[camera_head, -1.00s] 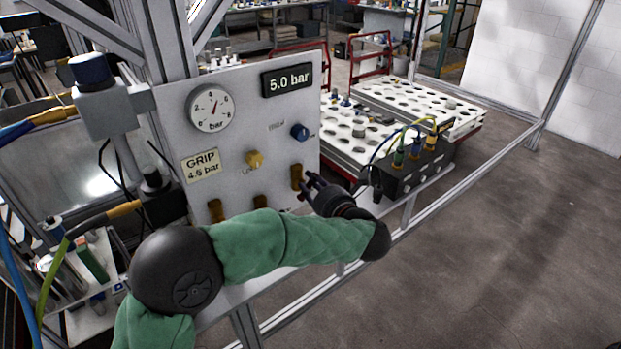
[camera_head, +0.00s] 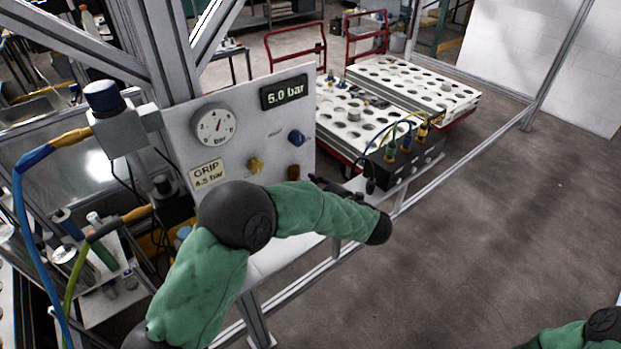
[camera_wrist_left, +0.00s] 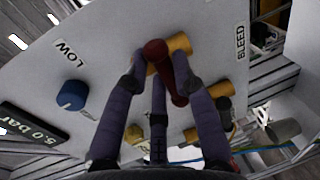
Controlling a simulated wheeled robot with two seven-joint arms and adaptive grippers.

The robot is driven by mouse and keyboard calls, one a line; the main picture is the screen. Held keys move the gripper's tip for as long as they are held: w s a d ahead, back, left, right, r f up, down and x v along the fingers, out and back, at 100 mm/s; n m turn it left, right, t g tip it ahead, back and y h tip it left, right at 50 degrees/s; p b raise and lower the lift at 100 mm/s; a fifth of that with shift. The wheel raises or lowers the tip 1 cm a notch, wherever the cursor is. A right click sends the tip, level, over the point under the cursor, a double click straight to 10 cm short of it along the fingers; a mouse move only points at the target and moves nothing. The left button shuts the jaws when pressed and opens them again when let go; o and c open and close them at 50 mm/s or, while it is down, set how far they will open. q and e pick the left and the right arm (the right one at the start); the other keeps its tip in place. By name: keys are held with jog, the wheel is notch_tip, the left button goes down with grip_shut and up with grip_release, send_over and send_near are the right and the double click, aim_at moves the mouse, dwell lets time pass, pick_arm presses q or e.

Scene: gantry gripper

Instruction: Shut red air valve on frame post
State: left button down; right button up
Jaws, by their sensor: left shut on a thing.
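The red air valve (camera_wrist_left: 156,52) shows in the left wrist view, with a dark red handle on a brass-coloured fitting on the grey panel (camera_wrist_left: 100,50). My left gripper (camera_wrist_left: 158,75) has its purple-grey fingers closed around the red handle. In the head view the left gripper (camera_head: 328,184) is at the panel's lower right edge, mostly hidden behind my green-sleeved forearm, and the red valve cannot be made out. My right gripper is out of view; only part of the right arm shows at the lower right corner.
A black connector block (camera_head: 405,165) stands to the right. Frame rails (camera_head: 460,155) run past open floor.

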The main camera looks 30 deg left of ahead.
pick_arm(q)
jog(key=shift+s+f+m+p, duration=0.15)
jog(key=shift+f+m+p, duration=0.15)
jog(key=shift+m, duration=0.1)
jog(key=c, duration=1.1)
grip_release()
jog(key=shift+o, duration=0.2)
jog(key=shift+r, duration=0.1)
jog(key=shift+d, duration=0.1)
jog(key=v, duration=1.1)
jog(key=shift+d+r, duration=0.2)
jog(key=shift+d, duration=0.25)
